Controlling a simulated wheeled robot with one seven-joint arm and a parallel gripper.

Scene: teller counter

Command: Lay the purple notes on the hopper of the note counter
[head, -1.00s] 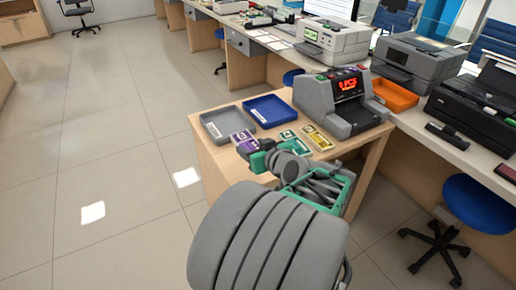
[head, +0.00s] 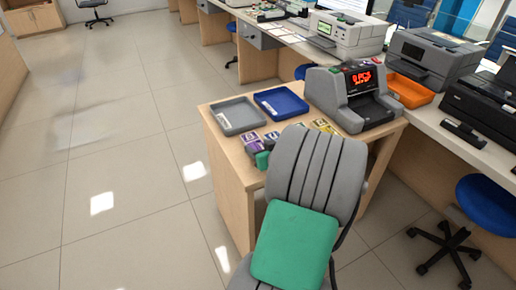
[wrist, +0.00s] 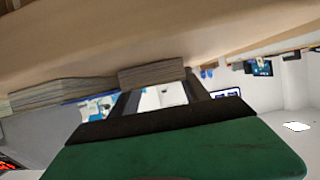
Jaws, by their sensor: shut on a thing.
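The purple notes (head: 249,137) are at the near left of the small wooden table, partly hidden by my gripper. My gripper (head: 262,158) shows as a small green part at the table's near edge, shut on the purple notes. The wrist view looks along the table top, with a green and black finger (wrist: 165,122) across the bottom and the grey edges of note stacks beyond. The grey note counter (head: 321,88), with a red lit display, stands at the table's back right. Its hopper holds no visible notes.
A grey tray (head: 258,125) and a blue tray (head: 302,111) lie at the table's back left. An orange tray (head: 410,91) and printers stand on the counter at right.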

